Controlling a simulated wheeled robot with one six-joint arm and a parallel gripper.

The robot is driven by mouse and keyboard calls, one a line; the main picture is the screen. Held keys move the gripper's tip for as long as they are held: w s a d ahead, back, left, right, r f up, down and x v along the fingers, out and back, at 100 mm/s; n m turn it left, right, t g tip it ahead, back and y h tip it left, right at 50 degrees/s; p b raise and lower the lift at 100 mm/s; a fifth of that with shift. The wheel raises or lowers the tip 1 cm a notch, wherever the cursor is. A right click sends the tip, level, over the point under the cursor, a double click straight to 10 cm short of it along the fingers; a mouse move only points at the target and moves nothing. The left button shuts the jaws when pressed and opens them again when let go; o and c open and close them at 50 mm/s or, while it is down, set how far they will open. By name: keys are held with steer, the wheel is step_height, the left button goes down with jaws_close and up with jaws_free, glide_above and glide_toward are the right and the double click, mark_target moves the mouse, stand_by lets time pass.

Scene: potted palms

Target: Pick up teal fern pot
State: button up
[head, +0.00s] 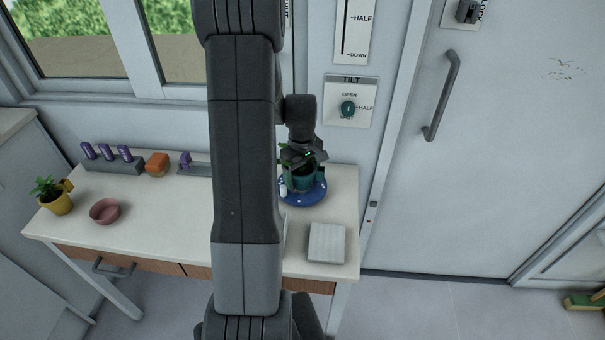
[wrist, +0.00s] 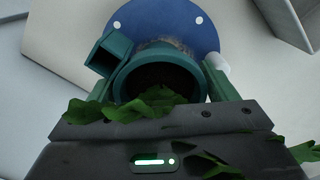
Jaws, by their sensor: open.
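The teal fern pot (head: 305,184) stands on a round blue saucer (head: 318,195) with white dots, towards the right of the table. My gripper (head: 302,178) is open and points down over the pot. In the wrist view, the pot's round rim (wrist: 158,63) sits between my two fingers (wrist: 161,82), one on each side. A square teal handle (wrist: 108,52) sticks out at the pot's upper left. Green fern leaves (wrist: 150,103) lie near my gripper's body, which hides part of the plant. Whether the fingers touch the pot cannot be told.
A grey square block (head: 327,242) lies in front of the saucer on the white table (head: 170,225). A wall panel (head: 350,101) stands behind.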

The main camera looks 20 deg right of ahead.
steer(key=shift+f, duration=0.3)
steer(key=shift+c, duration=0.5)
steer(key=c, duration=0.6)
steer(key=shift+c, duration=0.2)
steer(key=shift+r, duration=0.1)
steer(key=shift+c, duration=0.2)
